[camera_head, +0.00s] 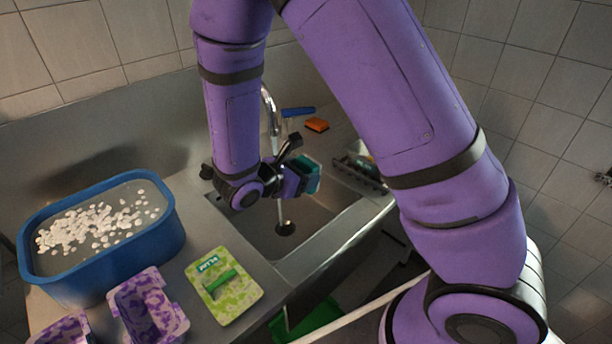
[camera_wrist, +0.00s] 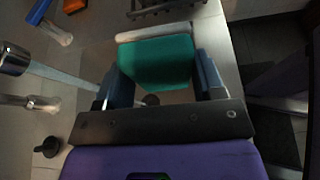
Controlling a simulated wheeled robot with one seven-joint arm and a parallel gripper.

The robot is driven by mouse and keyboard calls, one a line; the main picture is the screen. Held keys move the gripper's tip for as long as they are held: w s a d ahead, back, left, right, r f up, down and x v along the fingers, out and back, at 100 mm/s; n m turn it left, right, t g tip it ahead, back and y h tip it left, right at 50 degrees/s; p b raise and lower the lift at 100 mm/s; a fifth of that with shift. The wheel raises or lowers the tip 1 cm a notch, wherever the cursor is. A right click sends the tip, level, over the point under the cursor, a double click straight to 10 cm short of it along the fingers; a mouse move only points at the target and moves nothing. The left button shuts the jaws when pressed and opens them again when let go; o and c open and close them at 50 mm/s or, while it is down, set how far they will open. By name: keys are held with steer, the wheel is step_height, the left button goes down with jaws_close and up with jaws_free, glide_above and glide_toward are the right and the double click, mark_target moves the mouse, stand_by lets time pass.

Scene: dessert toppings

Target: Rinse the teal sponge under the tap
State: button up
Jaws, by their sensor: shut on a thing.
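The teal sponge (camera_head: 313,176) is held over the sink basin (camera_head: 330,203). In the wrist view the sponge (camera_wrist: 157,62) sits between the two fingers of my gripper (camera_wrist: 164,80), with a pale layer along its far edge. My gripper (camera_head: 300,174) is shut on it. The chrome tap (camera_head: 270,108) is partly hidden behind my arm. In the wrist view the tap (camera_wrist: 14,58) is at the left, and a pale streak like running water goes from it toward the drain. The sponge appears to the right of this streak; contact is unclear.
A blue tub (camera_head: 130,258) with white pieces, a purple patterned holder (camera_head: 147,308) and a green board (camera_head: 238,299) are at the left.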

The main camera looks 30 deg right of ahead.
steer(key=w+a+f, duration=0.2)
steer(key=w, duration=0.9)
steer(key=shift+f, duration=0.15)
stand_by(0.3)
stand_by(0.4)
steer(key=shift+w+d, duration=0.1)
steer(key=shift+d, duration=0.05)
steer(key=shift+d, duration=0.4)
steer(key=shift+a, duration=0.15)
steer(key=shift+a, duration=0.45)
steer(key=shift+d, duration=0.25)
stand_by(0.3)
steer(key=shift+d, duration=0.35)
